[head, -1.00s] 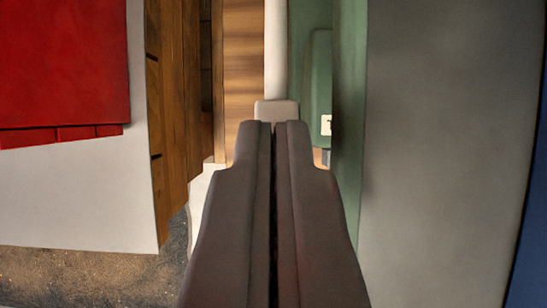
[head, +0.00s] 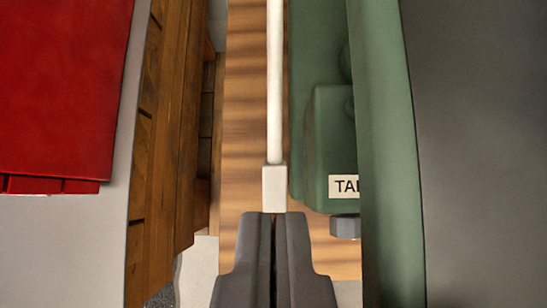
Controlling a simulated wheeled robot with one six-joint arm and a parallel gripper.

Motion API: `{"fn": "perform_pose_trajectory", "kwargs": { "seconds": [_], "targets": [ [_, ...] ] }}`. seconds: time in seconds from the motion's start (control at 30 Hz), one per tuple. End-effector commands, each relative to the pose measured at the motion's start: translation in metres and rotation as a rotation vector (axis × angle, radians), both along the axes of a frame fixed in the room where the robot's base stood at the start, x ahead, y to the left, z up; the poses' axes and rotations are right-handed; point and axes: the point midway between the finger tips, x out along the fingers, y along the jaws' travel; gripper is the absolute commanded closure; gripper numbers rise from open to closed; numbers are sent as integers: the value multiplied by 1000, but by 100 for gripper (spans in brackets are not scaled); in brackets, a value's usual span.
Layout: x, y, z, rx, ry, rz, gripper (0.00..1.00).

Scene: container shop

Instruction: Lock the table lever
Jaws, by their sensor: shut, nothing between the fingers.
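My gripper (head: 273,218) is shut and empty, pointing up the picture from the bottom centre. Its tips overlap the lower edge of a pale block (head: 274,188) in the picture; whether they touch it I cannot tell. A slim white rod (head: 275,85) runs straight up from this block. To its right is a green housing (head: 328,135) with a white label (head: 344,187) reading "TA", the rest hidden behind a green upright. A grey knob or nut (head: 345,226) shows just under the label. Which part is the table lever is not clear.
A wide green upright (head: 385,150) and a dark grey panel (head: 480,150) stand close on the right. Wooden slats (head: 165,150) and a red panel (head: 60,90) are on the left. A wooden surface (head: 245,110) lies behind the rod.

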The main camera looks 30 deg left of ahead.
Motion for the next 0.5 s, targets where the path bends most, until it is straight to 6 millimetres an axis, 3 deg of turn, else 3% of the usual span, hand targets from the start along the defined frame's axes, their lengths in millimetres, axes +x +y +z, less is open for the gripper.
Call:
{"fn": "perform_pose_trajectory", "kwargs": {
  "seconds": [0.2, 0.5],
  "targets": [
    [-2, -12, 35, 2, -5, -4, 100],
    [-51, -39, 58, 2, -3, -2, 100]
  ]
}}
